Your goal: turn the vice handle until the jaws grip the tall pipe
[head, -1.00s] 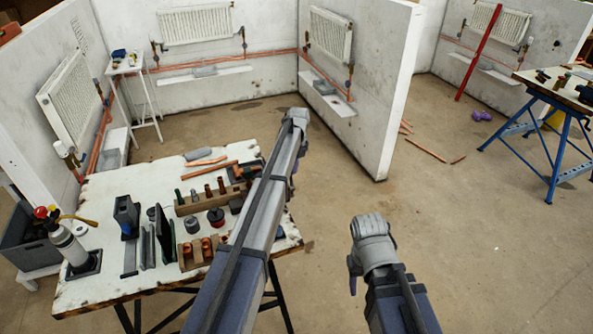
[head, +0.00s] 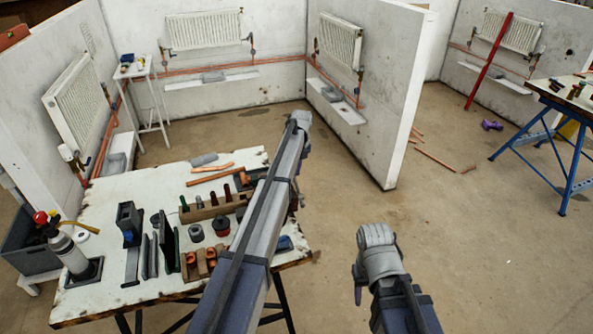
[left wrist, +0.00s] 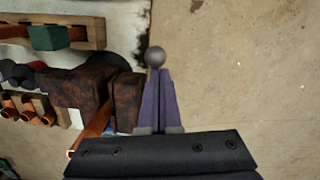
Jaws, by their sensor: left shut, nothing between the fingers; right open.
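The vice (left wrist: 85,95), rusty brown with two blocky jaws, shows in the left wrist view beside the table edge. A copper pipe (left wrist: 94,128) stands out beside its jaws; whether they touch it I cannot tell. A grey ball (left wrist: 155,57), seemingly the end of the vice handle, lies right at the tips of my left gripper (left wrist: 160,75). Its purple fingers are shut with nothing between them; contact with the ball is unclear. In the head view my left arm hides the vice. My right gripper (head: 357,295) shows only partly, open, right of the table and over the floor.
The worn white table (head: 95,195) carries a wooden rack (head: 215,207), a fitting tray (head: 200,262), dark stands and a gas bottle (head: 68,250). Clear floor lies right of the table. A white partition (head: 385,120) stands behind.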

